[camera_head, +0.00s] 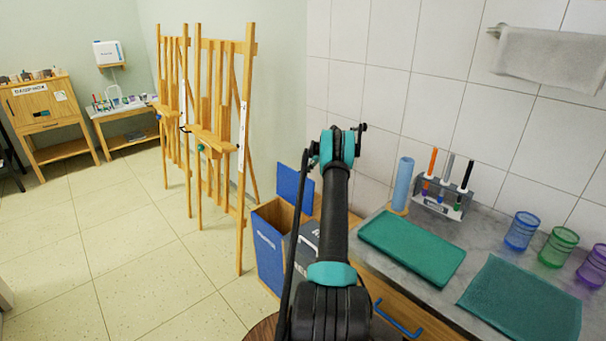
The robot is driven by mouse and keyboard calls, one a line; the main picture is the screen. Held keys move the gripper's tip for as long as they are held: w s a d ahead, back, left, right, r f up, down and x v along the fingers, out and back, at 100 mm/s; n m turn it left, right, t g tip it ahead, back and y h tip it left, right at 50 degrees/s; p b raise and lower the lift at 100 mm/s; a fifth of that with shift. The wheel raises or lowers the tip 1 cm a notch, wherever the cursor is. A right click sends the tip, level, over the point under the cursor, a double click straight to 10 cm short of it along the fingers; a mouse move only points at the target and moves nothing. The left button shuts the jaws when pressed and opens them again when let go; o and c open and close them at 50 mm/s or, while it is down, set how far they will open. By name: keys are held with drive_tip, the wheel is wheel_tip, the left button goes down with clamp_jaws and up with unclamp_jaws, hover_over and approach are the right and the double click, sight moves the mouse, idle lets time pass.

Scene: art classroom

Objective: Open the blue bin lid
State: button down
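The blue bin (268,250) stands on the floor left of my arm, below the easels and beside the counter. It has a blue front with white lettering, and its top is open, showing a tan inside wall. A blue panel, which looks like its lid (290,184), stands raised at the back of the bin. My arm partly covers the right side of the bin and lid. My arm reaches up and away in the middle of the view. Its far end is hidden behind the teal joint, and I cannot see my gripper's fingers.
A dark grey bin (305,242) with a handle sits right of the blue bin, partly behind my arm. Wooden easels (211,145) stand left. The counter at right holds a green tray (412,246), a teal cloth (522,303) and cups (521,231). Tiled floor at left is clear.

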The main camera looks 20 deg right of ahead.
drive_tip(key=shift+w+d+f, duration=0.1)
drive_tip(key=shift+d+f, duration=0.1)
drive_tip(key=shift+f, duration=0.1)
idle(0.4)
drive_tip(key=c, duration=1.6)
unclamp_jaws()
drive_tip(key=shift+w, duration=0.1)
drive_tip(key=shift+r+y, duration=0.2)
drive_tip(key=shift+y, duration=0.1)
wheel_tip(320, 180, up, 10)
drive_tip(key=shift+f, duration=0.15)
